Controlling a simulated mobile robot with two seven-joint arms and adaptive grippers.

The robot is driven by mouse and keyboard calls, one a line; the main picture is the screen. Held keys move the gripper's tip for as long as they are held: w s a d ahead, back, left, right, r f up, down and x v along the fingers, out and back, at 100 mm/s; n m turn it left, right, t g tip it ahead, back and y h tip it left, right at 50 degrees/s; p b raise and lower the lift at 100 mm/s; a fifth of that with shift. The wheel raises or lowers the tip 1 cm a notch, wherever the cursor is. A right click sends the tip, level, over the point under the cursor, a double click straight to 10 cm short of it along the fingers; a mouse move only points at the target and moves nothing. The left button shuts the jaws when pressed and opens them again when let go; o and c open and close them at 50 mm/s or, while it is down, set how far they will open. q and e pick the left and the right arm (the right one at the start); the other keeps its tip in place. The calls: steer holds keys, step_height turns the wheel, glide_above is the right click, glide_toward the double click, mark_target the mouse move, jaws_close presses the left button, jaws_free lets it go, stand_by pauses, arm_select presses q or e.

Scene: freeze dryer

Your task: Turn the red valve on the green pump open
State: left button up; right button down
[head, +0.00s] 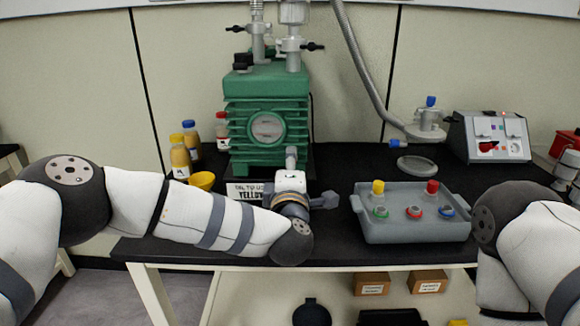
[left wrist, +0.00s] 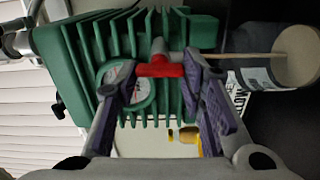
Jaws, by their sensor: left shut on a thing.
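The green pump (head: 267,105) stands on the black bench, with a round gauge on its front. In the left wrist view the pump's ribbed body (left wrist: 85,50) fills the upper left. The red valve handle (left wrist: 158,71) sits on a grey stem, and my left gripper (left wrist: 163,77) is shut on it, a finger at each end. In the head view my left wrist is in front of the pump's base, and the red handle and fingertips cannot be made out. My right arm is at the right edge; its gripper is out of view.
A grey tray (head: 415,228) with coloured-capped vials is right of my left wrist. Bottles (head: 181,157) and a yellow cup (head: 203,180) are left of the pump. A switch box (head: 490,137) stands at the back right.

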arm_select(q)
steer(key=shift+n, duration=0.3)
stand_by(0.4)
steer(key=o, duration=1.2)
steer(key=shift+d, duration=0.1)
steer(key=shift+c, duration=0.2)
